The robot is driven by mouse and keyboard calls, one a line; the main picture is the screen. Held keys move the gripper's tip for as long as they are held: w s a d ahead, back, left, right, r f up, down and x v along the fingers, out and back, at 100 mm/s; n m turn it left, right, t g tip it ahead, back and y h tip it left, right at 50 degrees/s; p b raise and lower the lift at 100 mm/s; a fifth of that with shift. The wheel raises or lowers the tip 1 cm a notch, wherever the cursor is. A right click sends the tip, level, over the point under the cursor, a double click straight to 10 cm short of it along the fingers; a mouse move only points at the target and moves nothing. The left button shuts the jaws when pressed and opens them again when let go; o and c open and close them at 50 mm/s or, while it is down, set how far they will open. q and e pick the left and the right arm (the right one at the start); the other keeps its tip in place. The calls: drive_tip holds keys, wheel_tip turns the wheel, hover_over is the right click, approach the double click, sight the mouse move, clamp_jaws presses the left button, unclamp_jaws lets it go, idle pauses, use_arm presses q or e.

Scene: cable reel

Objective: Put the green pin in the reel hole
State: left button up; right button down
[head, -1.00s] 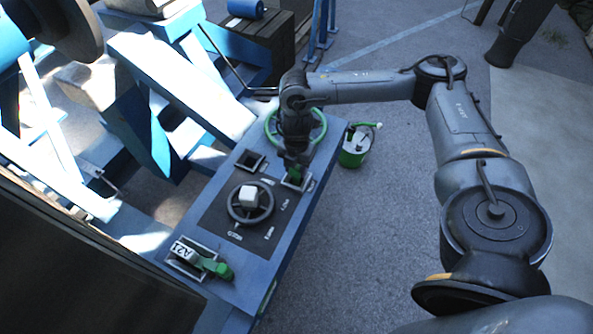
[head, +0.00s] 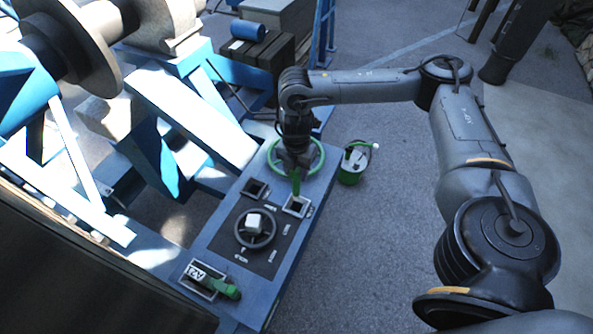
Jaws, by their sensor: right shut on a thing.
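My right gripper (head: 295,168) is shut on a green pin (head: 296,186). The pin hangs upright from the jaws, just above a square metal socket (head: 296,207) on the blue control panel (head: 219,234). The socket's dark opening shows below the pin. The large grey reel (head: 108,22) is at the upper left, cut by the frame edge; I cannot make out its hole. My left gripper is not in view.
A second green-handled piece (head: 225,288) sits in the A21 socket at the panel's near end. A dark handwheel (head: 255,228) is mid-panel, and a green wheel (head: 320,159) lies behind my gripper. Blue stand beams (head: 185,112) fill the left. A green bucket (head: 351,169) stands on the floor.

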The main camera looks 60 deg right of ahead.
drive_tip(key=shift+r+p, duration=1.8)
drive_tip(key=shift+r, duration=0.2)
drive_tip(key=shift+r+p, duration=0.7)
drive_tip(key=shift+r, duration=0.7)
drive_tip(key=shift+w+r, duration=0.1)
drive_tip(key=shift+r, duration=2.55)
